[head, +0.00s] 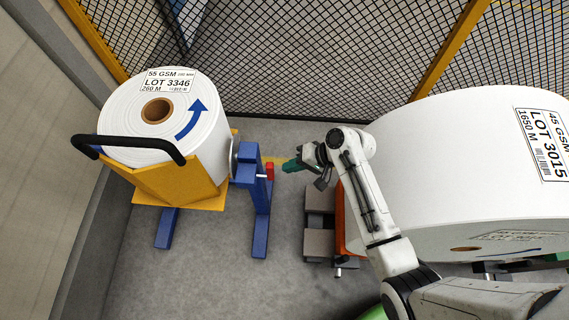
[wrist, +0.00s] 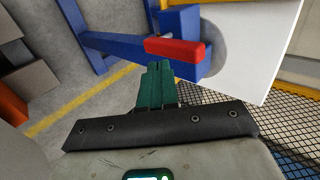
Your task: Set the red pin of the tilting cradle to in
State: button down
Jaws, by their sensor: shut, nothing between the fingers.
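The tilting cradle is a yellow tray (head: 180,180) on a blue stand (head: 259,200), and it carries a white roll (head: 206,128) marked LOT 3346. The red pin (head: 270,170) sits on the right side of the stand. In the wrist view the red pin (wrist: 174,48) lies across the blue block, with its free end to the left. My gripper (head: 287,166) has green fingers, shut and empty, just right of the pin. In the wrist view the fingers (wrist: 158,68) point toward the pin with a small gap apparent. I cannot tell whether they touch.
A large white roll (head: 450,150) marked LOT 3015 stands on the right, behind my arm. Grey blocks (head: 319,235) and an orange part (head: 341,215) lie below my gripper. A mesh fence (head: 310,60) closes the back. Grey floor is clear between the stand and blocks.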

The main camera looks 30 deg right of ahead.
aim_at(271, 163)
jog(key=shift+w+a, duration=0.65)
jog(key=shift+a, duration=0.3)
jog(key=shift+w+a, duration=0.55)
jog(key=shift+a, duration=0.2)
jog(key=shift+w+a, duration=0.55)
jog(key=shift+a, duration=0.15)
jog(key=shift+a+r, duration=0.1)
